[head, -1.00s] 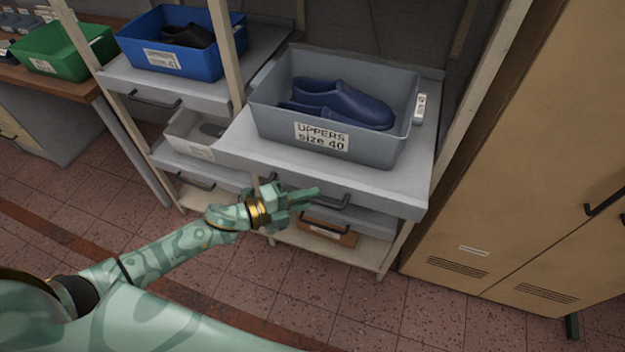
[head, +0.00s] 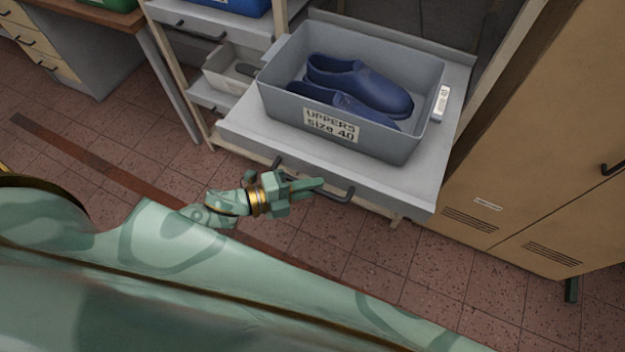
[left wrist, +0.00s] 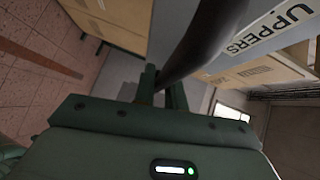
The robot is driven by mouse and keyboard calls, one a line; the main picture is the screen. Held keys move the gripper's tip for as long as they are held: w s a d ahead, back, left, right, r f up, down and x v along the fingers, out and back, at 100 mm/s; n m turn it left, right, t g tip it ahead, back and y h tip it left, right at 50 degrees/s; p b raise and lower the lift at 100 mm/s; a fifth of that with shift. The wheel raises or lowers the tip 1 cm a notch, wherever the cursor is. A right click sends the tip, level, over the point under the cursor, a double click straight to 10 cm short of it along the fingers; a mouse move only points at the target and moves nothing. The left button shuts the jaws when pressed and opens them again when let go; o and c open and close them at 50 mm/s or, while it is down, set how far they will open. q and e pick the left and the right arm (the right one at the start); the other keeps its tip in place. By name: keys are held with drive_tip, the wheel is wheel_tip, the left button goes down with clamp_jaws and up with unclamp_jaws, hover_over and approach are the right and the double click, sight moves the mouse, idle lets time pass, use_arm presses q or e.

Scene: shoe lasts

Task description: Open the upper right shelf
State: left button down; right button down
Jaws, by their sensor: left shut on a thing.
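The upper right shelf (head: 428,190) is a pale grey pull-out board, and it sticks out well in front of the rack in the head view. Its dark bar handle (head: 342,198) is on the front edge. My left gripper (head: 316,184) is shut on this handle, with its green fingers on the bar. In the left wrist view, the dark handle (left wrist: 195,42) runs between the fingers (left wrist: 163,88). My right gripper is not in view.
A grey bin (head: 385,146) labelled "UPPERS size 40" stands on the shelf with blue shoes (head: 362,84) inside. A tan cabinet (head: 545,140) stands close on the right. A blue bin (head: 232,6) is at the upper left. The tiled floor in front is clear.

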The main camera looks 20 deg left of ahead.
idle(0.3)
use_arm(q)
drive_tip(key=c, duration=1.5)
unclamp_jaws()
drive_tip(key=shift+o, duration=0.2)
drive_tip(key=v, duration=1.6)
drive_tip(key=shift+s, duration=0.2)
drive_tip(key=shift+a, duration=0.1)
